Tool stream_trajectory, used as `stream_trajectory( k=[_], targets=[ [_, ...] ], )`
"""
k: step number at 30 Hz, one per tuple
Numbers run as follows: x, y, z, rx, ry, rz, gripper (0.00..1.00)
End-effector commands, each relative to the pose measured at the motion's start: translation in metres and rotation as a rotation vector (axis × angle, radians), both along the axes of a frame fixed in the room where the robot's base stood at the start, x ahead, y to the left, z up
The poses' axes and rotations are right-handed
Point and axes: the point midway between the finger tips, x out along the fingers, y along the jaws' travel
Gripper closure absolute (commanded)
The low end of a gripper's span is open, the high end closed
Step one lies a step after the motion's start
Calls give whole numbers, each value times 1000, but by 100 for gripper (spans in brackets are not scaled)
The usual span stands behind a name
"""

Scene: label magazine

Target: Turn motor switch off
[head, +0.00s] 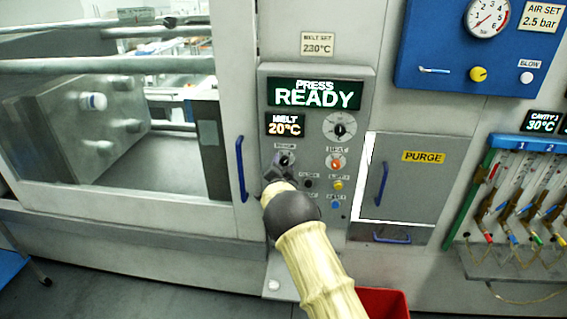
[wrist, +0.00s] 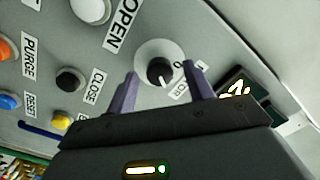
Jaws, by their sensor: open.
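The motor switch (head: 285,160) is a small black rotary knob on a light round plate, on the grey control panel (head: 307,222) below the MELT display. In the wrist view the knob (wrist: 160,71) has a pale pointer mark, and labels beside it are partly hidden by a finger. My gripper (wrist: 160,74) is open, with one grey-purple finger on each side of the knob in the picture. I cannot tell whether the fingers touch it or how far off they are. In the head view my gripper (head: 274,178) is just below the switch, mostly hidden by my wrist.
Coloured buttons sit close by, such as the orange one (head: 335,164) and the yellow one (head: 338,185). A larger dial (head: 340,127) is at upper right. A blue door handle (head: 241,169) stands out to the left. A red bin (head: 384,303) is below.

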Motion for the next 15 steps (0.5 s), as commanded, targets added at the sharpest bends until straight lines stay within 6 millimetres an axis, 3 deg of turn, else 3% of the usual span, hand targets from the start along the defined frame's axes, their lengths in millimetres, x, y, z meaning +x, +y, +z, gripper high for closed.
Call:
stream_trajectory(
  k=[9, 15],
  targets=[
    [2, 0, 0, -1, 0, 0, 48],
    [2, 0, 0, -1, 0, 0, 85]
  ],
)
